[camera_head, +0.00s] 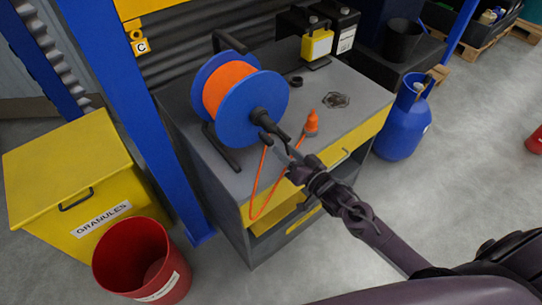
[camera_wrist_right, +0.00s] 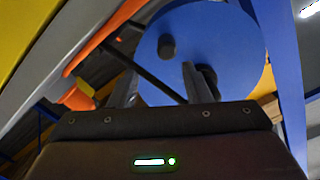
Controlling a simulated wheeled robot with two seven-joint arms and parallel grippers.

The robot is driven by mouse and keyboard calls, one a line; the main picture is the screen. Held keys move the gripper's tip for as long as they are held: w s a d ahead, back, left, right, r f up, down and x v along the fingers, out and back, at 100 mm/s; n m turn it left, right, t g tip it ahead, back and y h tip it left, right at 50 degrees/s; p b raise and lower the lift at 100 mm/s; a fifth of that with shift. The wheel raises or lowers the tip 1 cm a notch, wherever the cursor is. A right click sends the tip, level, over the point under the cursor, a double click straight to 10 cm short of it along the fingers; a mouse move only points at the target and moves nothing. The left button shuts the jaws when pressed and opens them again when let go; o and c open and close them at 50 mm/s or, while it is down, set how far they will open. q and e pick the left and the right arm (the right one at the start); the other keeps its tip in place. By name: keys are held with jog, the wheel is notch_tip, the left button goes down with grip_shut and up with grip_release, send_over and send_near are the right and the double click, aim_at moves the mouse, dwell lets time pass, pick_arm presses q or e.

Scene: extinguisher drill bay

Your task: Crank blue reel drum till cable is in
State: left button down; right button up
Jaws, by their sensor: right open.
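The blue reel drum (camera_head: 273,96) stands on the grey top of a workbench cabinet (camera_head: 232,182), with orange cable (camera_head: 222,82) wound on it. A loop of cable hangs down the cabinet front and runs up to an orange plug (camera_head: 311,123) on the top. A black hub and crank (camera_head: 262,116) stick out from the near disc. My right gripper (camera_head: 277,143) is open, its fingertips close to the crank; contact is unclear. In the right wrist view the blue disc (camera_wrist_right: 230,45) is ahead of the fingers, with a black knob (camera_wrist_right: 167,47) on its face. My left gripper is out of view.
A yellow granules bin (camera_head: 70,175) and a red bucket (camera_head: 140,255) stand at left. A blue cylinder (camera_head: 402,120) stands right of the cabinet. A yellow-black device (camera_head: 317,44) sits at the back of the top.

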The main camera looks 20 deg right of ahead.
aim_at(271, 144)
jog(key=n, duration=0.2)
jog(key=s+a+n, duration=0.1)
jog(key=shift+f+b, duration=0.25)
jog(key=shift+b, duration=0.1)
jog(key=shift+w+a+r, duration=0.1)
jog(key=p+x, duration=0.1)
jog(key=x, duration=0.6)
jog(key=shift+w+a, duration=0.1)
jog(key=shift+w, duration=0.15)
jog(key=shift+c, duration=0.4)
grip_shut()
